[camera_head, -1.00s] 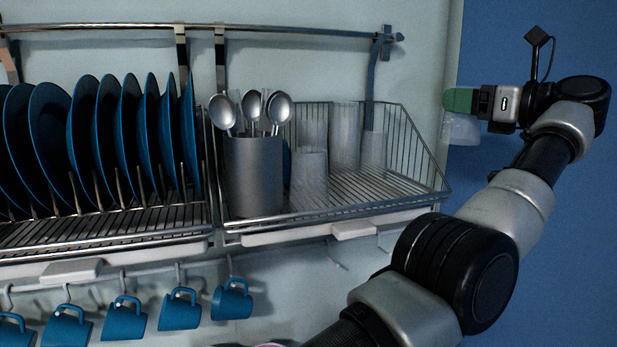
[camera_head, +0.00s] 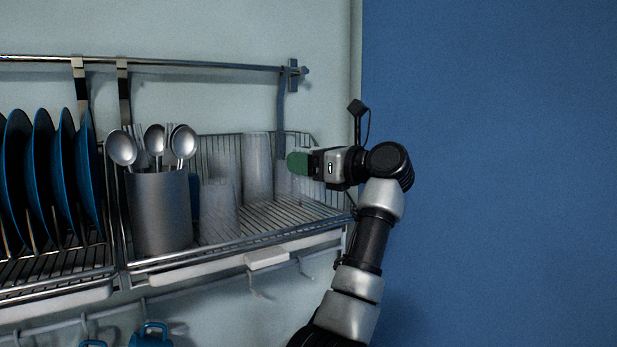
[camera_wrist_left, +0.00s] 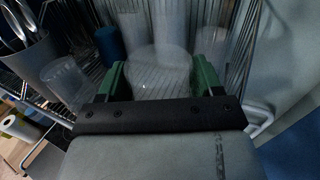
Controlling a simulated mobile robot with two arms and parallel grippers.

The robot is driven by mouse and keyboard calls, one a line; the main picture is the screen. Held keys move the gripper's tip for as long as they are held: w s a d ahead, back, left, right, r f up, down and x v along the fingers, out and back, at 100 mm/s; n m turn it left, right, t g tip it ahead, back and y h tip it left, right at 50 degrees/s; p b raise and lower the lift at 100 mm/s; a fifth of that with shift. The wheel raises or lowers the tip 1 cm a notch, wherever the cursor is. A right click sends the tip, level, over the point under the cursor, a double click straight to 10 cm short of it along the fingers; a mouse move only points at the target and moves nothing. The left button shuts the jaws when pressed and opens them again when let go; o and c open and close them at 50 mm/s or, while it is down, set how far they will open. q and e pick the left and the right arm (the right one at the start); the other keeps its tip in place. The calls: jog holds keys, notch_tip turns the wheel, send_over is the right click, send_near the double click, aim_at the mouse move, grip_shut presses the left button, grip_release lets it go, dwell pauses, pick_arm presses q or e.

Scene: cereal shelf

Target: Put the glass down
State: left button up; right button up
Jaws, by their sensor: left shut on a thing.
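My left gripper (camera_head: 298,164), with green fingertips, is at the right end of the wire rack (camera_head: 230,245). In the left wrist view the gripper (camera_wrist_left: 160,70) is shut on a clear glass (camera_wrist_left: 158,82), held between the two green fingers. In the head view the held glass is hard to make out against the rack and the clear glasses there. The wrist view shows rack wires below and beyond the held glass; I cannot tell whether it touches them. My right gripper is not in view.
Clear glasses stand in the rack, a tall one (camera_head: 257,168) and a shorter one (camera_head: 219,212) in front. A metal holder with spoons (camera_head: 160,213) stands at its left. Blue plates (camera_head: 62,175) fill the rack further left. A blue wall (camera_head: 490,170) is at right.

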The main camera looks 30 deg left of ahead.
aim_at(321, 184)
pick_arm(q)
notch_tip(321, 184, down, 3)
jog(key=shift+a+f+p, duration=0.1)
jog(key=shift+f+p, duration=0.1)
jog(key=shift+p, duration=1)
jog(key=shift+f, duration=0.35)
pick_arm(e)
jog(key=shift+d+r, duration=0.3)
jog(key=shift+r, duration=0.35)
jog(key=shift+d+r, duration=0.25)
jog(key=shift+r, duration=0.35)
pick_arm(q)
jog(key=shift+f, duration=0.15)
jog(key=o, duration=1.1)
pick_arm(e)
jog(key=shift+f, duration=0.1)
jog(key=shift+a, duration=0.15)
